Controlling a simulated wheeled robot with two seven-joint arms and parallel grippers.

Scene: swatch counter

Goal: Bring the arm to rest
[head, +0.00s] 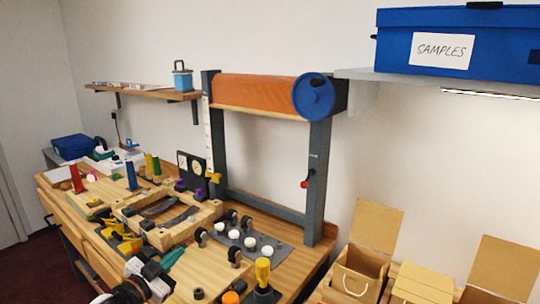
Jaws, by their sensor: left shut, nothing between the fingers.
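My left arm comes in at the bottom edge of the head view, left of the middle. Its gripper (169,262) is low over the front part of the wooden workbench (205,268). The fingers are shut with nothing between them. I cannot tell whether the fingertips touch the bench. My right gripper is not in view.
A wooden frame (128,209) and a grey plate with white knobs (251,243) lie close beyond the gripper. A yellow-handled tool (262,271) stands to its right. A tall grey stand with an orange roll (256,90) rises behind.

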